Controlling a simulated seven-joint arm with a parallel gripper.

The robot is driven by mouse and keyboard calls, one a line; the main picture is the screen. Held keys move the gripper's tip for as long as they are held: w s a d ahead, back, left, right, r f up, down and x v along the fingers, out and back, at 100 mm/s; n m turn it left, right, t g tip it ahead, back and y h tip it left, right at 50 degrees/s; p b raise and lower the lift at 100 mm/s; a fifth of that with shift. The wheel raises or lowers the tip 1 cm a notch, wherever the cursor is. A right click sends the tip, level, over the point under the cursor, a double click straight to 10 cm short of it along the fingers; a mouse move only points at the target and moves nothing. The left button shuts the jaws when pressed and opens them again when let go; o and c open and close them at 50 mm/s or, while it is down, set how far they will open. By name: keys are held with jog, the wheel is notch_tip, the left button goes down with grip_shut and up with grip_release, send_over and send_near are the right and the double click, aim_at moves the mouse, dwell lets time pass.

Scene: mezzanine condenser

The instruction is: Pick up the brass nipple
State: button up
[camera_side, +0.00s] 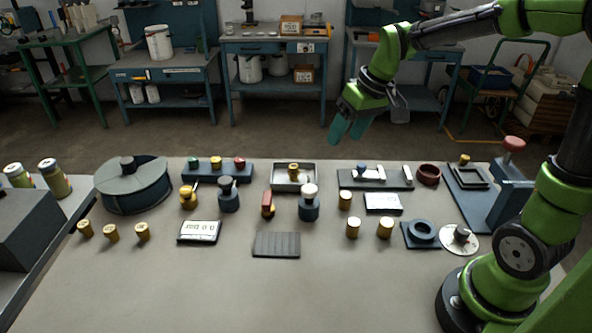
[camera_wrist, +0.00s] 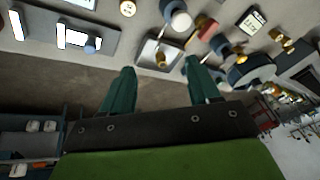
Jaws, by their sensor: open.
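Several small brass pieces stand on the grey bench, and I cannot tell for sure which is the nipple. One brass piece (camera_side: 293,171) stands in a shallow metal tray (camera_side: 279,187) at the back middle; it also shows in the wrist view (camera_wrist: 161,58). Single brass cylinders stand at the right middle (camera_side: 345,200), front right (camera_side: 353,227) and beside that (camera_side: 385,227). More brass cylinders (camera_side: 110,232) stand at the front left. My gripper (camera_side: 349,130) is open and empty, high beyond the bench's back edge, its teal fingers (camera_wrist: 160,70) apart.
A round dark drum (camera_side: 134,186) stands at the left. Blue-capped and white-capped fittings (camera_side: 309,205) stand mid-bench. A dark plate with small parts (camera_side: 374,180) lies right of the tray. A red-topped post (camera_side: 511,180) rises at the right.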

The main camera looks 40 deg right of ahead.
aim_at(295, 166)
jog(key=w+d+f+n+y, duration=0.1)
jog(key=w+d+f+n, duration=0.1)
jog(key=w+n, duration=0.35)
jog(key=w+d+f+n+y, duration=0.1)
jog(key=w+d+f+n, duration=0.1)
jog(key=w+n, duration=0.4)
jog(key=shift+m, duration=0.55)
jog(key=x, duration=1.1)
jog(key=shift+w+d+f, duration=0.15)
jog(key=shift+w, duration=0.05)
jog(key=x, duration=0.5)
jog(key=shift+s+f, duration=0.15)
jog(key=shift+s, duration=0.2)
grip_shut()
